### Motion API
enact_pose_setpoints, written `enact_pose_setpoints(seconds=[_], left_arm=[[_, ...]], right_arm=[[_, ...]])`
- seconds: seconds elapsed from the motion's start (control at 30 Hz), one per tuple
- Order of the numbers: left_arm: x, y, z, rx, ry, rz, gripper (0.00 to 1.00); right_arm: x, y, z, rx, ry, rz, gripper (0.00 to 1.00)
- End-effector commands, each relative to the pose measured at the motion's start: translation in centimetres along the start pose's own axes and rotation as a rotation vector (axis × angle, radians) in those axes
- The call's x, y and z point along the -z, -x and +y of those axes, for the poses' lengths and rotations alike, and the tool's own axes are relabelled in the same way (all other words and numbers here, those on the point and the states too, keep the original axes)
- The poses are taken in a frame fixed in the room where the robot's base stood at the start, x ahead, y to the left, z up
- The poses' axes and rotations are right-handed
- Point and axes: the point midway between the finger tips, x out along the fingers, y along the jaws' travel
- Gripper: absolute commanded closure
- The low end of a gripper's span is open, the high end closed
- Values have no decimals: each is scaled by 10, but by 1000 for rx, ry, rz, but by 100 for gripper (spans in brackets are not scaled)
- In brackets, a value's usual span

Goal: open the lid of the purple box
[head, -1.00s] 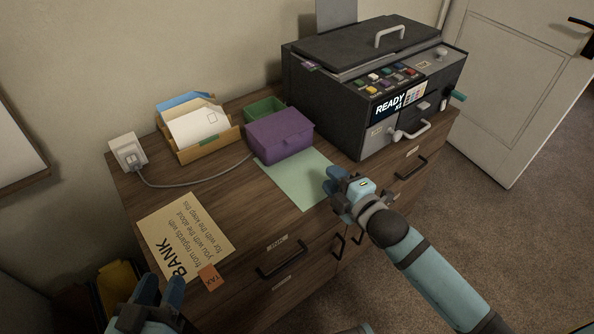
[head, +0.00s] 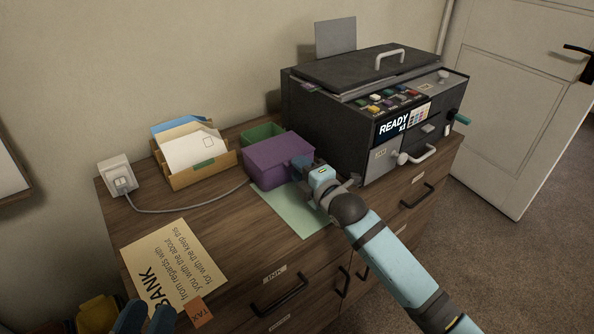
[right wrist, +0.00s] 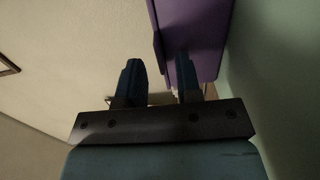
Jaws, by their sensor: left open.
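The purple box (head: 270,165) stands at the back of the green sheet with its lid (head: 278,149) down. My right gripper (head: 303,166) is at the box's front right part, fingers pointing at it. In the right wrist view the two blue fingers (right wrist: 160,72) are apart with nothing held between them. The purple box (right wrist: 200,35) is just beyond; one finger overlaps its front, the other lies beyond the lid's edge. I cannot tell whether they touch. My left gripper (head: 146,318) is at the bottom left, open, partly cut off, far from the box.
A green open box (head: 262,133) stands behind the purple one. A dark machine (head: 365,105) is close on the right. A letter holder (head: 195,165), cable and wall socket (head: 117,175) are left. A BANK paper (head: 165,260) lies front left. The green sheet (head: 295,212) is clear in front.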

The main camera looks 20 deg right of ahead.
Motion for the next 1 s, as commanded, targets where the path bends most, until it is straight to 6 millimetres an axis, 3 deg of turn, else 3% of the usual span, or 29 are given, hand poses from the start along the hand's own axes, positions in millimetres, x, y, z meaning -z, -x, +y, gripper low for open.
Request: enact_pose_setpoints(seconds=[0.2, 0.47, 0.63, 1.0], left_arm=[[-7, 0, -1, -1, 1, -24, 57], [-8, 0, -1, -1, 1, -28, 57], [-8, 0, -1, -1, 1, -27, 57], [0, -1, 0, -1, -1, -14, 57]], right_arm=[[0, -16, 0, 0, 0, 0, 68], [0, -17, 0, 0, 0, 1, 68], [0, -17, 0, 0, 0, 0, 100], [0, -17, 4, 9, 0, 0, 100]])
